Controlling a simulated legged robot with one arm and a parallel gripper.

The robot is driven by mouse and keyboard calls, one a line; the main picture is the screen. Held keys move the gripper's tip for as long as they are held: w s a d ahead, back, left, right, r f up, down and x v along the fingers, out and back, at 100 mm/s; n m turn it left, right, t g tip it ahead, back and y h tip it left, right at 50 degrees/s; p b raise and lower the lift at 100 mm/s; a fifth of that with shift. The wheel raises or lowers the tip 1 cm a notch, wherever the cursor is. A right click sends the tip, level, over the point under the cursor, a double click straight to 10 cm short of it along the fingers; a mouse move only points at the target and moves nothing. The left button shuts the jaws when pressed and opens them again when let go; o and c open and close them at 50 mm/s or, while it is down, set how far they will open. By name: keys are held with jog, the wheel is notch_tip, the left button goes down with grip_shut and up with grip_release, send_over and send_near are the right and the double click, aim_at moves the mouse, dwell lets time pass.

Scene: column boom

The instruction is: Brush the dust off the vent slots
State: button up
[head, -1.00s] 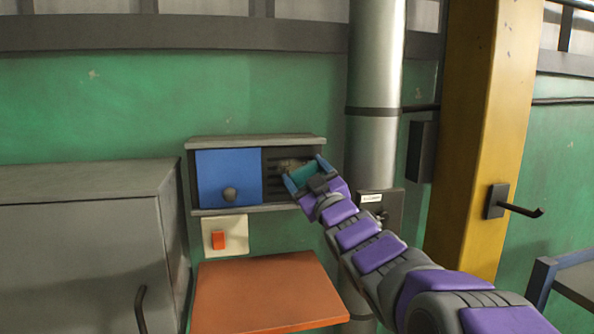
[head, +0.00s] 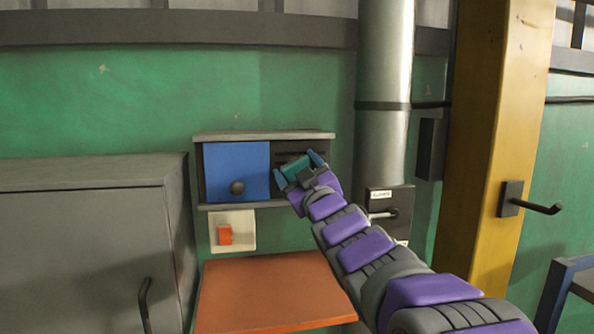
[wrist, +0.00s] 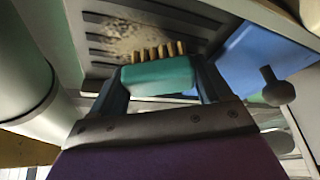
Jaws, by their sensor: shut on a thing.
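My gripper (head: 302,172) is shut on a teal brush (head: 293,170) in front of the open right part of the grey wall box. In the wrist view the brush (wrist: 158,74) lies across between the fingers, with tan bristles pointing at the vent slots (wrist: 110,38). A pale patch of dust (wrist: 125,40) lies over the slots near the bristle tips. I cannot tell whether the bristles touch the panel. In the head view my gripper and the brush hide most of the slots. A blue sliding cover (head: 236,172) with a dark knob (head: 237,188) covers the left part of the box.
A switch plate (head: 232,231) with an orange-red switch is under the box, above an orange shelf (head: 272,295). A metal column (head: 383,130) stands close right of the box, and a grey cabinet (head: 85,255) stands left. A hook (head: 530,204) sticks out from the yellow post.

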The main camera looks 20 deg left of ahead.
aim_at(313, 169)
jog(key=d+p, duration=0.1)
jog(key=w+d, duration=0.1)
jog(key=d+p, duration=0.1)
jog(key=shift+w+d+r+p, duration=0.2)
jog(key=shift+w+p, duration=0.1)
jog(key=shift+w, duration=0.1)
jog(key=shift+a+f+b, duration=0.2)
jog(key=shift+f+b, duration=0.05)
jog(key=shift+b, duration=0.3)
jog(key=shift+s+a+b, duration=0.1)
jog(key=shift+s+b, duration=0.15)
jog(key=shift+b, duration=0.25)
jog(key=shift+s+a+r+b, duration=0.1)
jog(key=shift+s+a+b, duration=0.55)
jog(key=shift+a, duration=0.8)
jog(key=d, duration=0.1)
jog(key=w+d+f+p, duration=0.1)
jog(key=w+d+p, duration=0.1)
jog(key=shift+d+f, duration=0.2)
jog(key=shift+d, duration=0.2)
jog(key=shift+f, duration=0.15)
